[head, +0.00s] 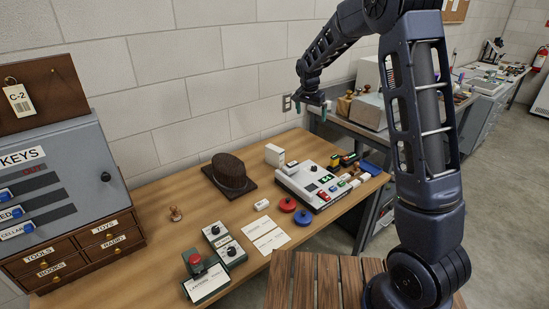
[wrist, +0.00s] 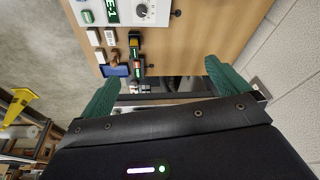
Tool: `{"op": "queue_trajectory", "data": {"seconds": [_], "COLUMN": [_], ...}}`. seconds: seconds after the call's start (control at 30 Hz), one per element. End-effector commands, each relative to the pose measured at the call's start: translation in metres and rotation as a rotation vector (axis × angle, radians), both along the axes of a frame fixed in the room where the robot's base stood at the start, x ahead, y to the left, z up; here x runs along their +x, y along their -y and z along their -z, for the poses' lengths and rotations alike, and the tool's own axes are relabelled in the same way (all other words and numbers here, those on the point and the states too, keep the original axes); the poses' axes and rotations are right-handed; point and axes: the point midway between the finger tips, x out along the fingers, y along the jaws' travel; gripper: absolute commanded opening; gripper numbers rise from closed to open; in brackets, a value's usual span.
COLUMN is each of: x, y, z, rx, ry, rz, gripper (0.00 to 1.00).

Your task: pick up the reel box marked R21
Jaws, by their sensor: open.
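No label reading R21 is legible in either view. A white upright box (head: 274,155) stands on the wooden table behind the white device; I cannot tell whether it is the reel box. A small white block (head: 261,204) lies in front of it, its marking too small to read. My gripper (head: 312,103) is high above the table's far right end, apart from everything on it. In the wrist view my gripper (wrist: 161,72) shows two green fingers spread wide with nothing held between them.
The white device (head: 303,184) carries knobs and buttons. Red (head: 288,204) and blue (head: 303,217) discs lie before it. A dark ribbed dome (head: 229,172) stands on the table (head: 160,242). Small coloured pieces and a blue item (head: 370,168) crowd its right end. A key cabinet (head: 60,165) stands left.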

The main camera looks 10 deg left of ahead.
Motion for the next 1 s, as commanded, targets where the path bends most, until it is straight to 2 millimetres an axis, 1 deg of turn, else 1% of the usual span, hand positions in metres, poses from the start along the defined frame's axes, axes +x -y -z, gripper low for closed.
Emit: {"op": "queue_trajectory", "data": {"seconds": [0.03,0.17,0.3,0.5,0.6,0.7,0.8,0.9,1.0], "x": [0.007,0.024,0.038,0.052,0.055,0.057,0.057,0.058,0.06], "y": [-0.015,-0.049,-0.087,-0.141,-0.163,-0.178,-0.188,-0.191,-0.19], "z": [0.014,0.046,0.082,0.136,0.16,0.177,0.187,0.193,0.199], "rx": [-0.009,-0.026,-0.044,-0.07,-0.08,-0.086,-0.09,-0.091,-0.091], "ry": [0.0,0.008,0.023,0.05,0.065,0.077,0.084,0.087,0.087], "rz": [0.004,0.032,0.056,0.085,0.096,0.104,0.109,0.111,0.112], "gripper": [1.0,1.0,1.0,1.0,1.0,1.0,1.0,1.0,1.0]}}
